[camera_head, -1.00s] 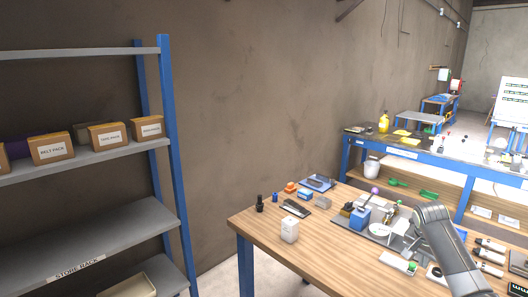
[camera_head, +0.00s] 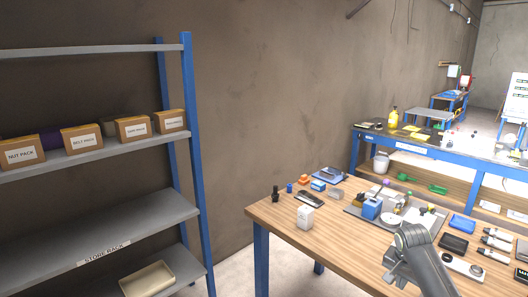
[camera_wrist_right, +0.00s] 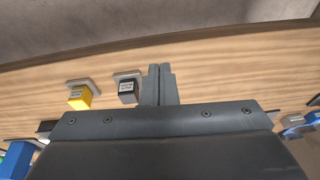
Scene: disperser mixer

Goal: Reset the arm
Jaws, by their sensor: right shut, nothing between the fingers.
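My right arm (camera_head: 420,262) reaches in over the near right part of the wooden table in the head view and covers part of the tabletop. My right gripper (camera_wrist_right: 159,70) shows in the right wrist view with its two dark fingers together and nothing between them. I cannot tell the height of the fingers above the wood. My left gripper is in neither view.
The wooden table (camera_head: 290,228) holds a white bottle (camera_head: 305,217), a grey tray (camera_head: 352,211) with a blue device (camera_head: 372,208), and several small items. A store rack (camera_head: 135,219) with boxes stands left. A blue workbench (camera_head: 455,158) stands behind. The table's front left is clear.

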